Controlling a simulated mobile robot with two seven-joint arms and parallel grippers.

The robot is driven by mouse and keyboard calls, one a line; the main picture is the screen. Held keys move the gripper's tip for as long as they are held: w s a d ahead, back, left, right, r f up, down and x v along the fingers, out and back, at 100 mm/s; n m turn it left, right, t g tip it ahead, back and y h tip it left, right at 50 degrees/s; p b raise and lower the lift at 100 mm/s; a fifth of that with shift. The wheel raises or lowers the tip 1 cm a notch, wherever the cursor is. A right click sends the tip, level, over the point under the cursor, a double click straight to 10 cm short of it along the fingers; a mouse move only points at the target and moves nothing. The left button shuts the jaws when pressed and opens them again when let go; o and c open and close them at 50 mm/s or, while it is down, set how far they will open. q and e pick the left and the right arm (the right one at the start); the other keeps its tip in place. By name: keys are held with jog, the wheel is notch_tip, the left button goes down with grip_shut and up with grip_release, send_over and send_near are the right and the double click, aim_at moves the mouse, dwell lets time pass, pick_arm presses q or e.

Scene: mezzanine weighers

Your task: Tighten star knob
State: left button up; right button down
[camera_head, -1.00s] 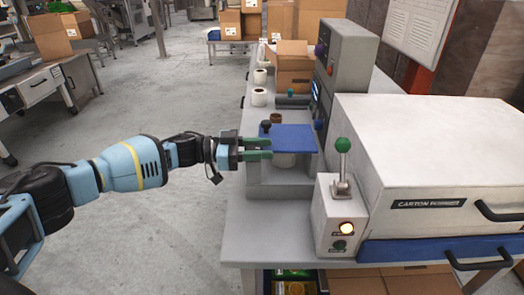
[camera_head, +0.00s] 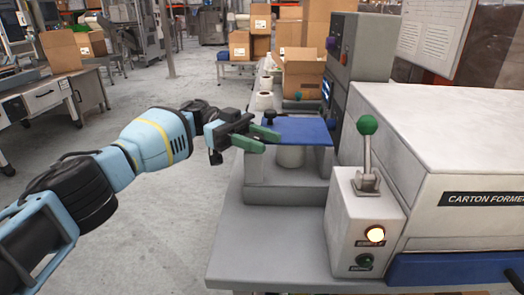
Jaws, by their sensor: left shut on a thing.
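My left gripper (camera_head: 270,143) reaches in from the left, its green fingers at the left edge of the blue plate (camera_head: 308,131). The fingers are closed on the star knob, but the spot between their tips is largely hidden. A small dark knob top (camera_head: 270,117) shows just above the upper finger, at the plate's left corner. My right gripper is out of view.
A carton former (camera_head: 460,160) fills the right, with a green-balled lever (camera_head: 367,143) on its control box (camera_head: 360,225). White rolls (camera_head: 264,101) and an open carton (camera_head: 303,75) stand behind the plate. Floor to the left is clear.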

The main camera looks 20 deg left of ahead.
pick_arm(q)
jog(key=shift+g+b, duration=0.3)
jog(key=shift+b, duration=0.05)
jog(key=shift+s+m, duration=0.1)
jog(key=shift+m, duration=0.2)
jog(key=o, duration=0.9)
jog(key=shift+o, duration=0.5)
